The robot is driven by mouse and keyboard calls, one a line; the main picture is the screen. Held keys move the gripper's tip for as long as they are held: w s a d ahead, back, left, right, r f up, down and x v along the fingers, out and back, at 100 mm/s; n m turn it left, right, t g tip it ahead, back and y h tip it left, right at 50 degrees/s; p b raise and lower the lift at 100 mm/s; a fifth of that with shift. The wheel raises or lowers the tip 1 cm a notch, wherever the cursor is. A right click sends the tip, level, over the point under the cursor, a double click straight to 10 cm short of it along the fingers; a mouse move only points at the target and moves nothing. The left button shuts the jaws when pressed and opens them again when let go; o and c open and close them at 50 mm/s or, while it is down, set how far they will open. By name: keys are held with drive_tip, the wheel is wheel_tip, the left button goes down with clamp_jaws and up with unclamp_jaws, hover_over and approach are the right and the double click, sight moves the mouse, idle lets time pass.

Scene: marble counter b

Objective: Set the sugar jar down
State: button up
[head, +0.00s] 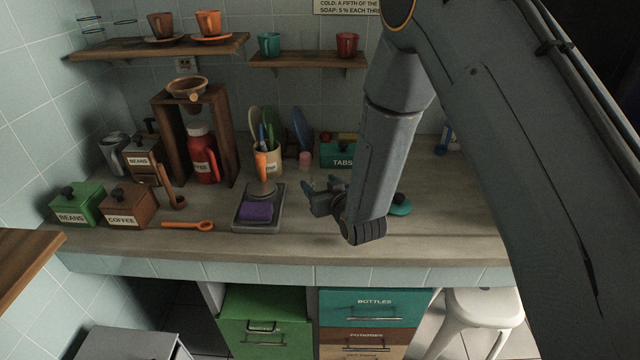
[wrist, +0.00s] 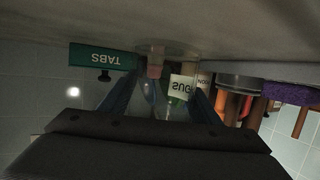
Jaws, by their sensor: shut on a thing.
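The sugar jar is clear glass with a white label reading "SUG" (wrist: 181,88). In the wrist view, which is upside down, its round base (wrist: 166,49) is close to the counter surface (wrist: 230,30). I cannot tell whether it touches. My gripper (wrist: 161,95) has its two blue fingers on either side of the jar and is shut on it. In the head view my gripper (head: 322,198) is low over the counter (head: 290,246), right of the tray with the purple sponge. The jar is barely visible there, mostly hidden by my gripper and arm.
The purple sponge (head: 257,211) lies on a grey tray (head: 277,222). A utensil crock (head: 272,160) and a teal TABS box (head: 338,157) stand behind. A teal round thing (head: 401,208) shows right of my wrist. An orange spoon (head: 187,225) lies left. The counter front is mostly bare.

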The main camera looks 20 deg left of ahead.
drive_tip(key=shift+f, duration=0.15)
drive_tip(key=shift+f, duration=0.15)
drive_tip(key=o, duration=1.3)
